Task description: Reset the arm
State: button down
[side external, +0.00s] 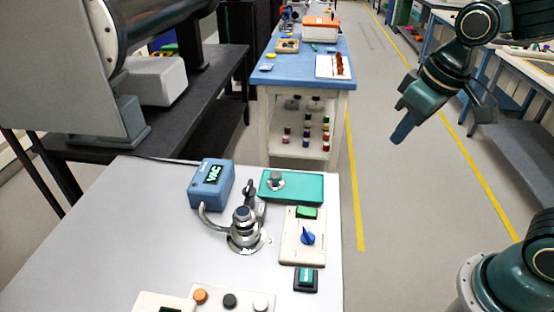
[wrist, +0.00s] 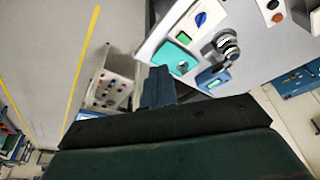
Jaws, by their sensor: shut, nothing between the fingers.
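My gripper (side external: 403,128) is at the upper right in the side view, in the air over the floor aisle. It is well to the right of the light grey table and touches nothing. Its blue fingertips are together and empty, pointing down and to the left. In the wrist view, my gripper (wrist: 158,75) shows as blue fingers at the middle, in front of the table's edge.
The grey table (side external: 100,230) holds a blue VAC box (side external: 211,183), a metal valve fitting (side external: 243,228), a teal block (side external: 292,187) and a panel with a blue knob (side external: 307,236). A blue-topped cart (side external: 297,68) stands behind. The aisle floor (side external: 400,200) is clear.

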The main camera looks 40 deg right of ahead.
jog(key=s+d+r+m+t, duration=0.1)
jog(key=s+d+r+t, duration=0.1)
jog(key=s, duration=0.8)
jog(key=shift+d+r, duration=0.15)
jog(key=shift+d, duration=0.15)
dwell(0.6)
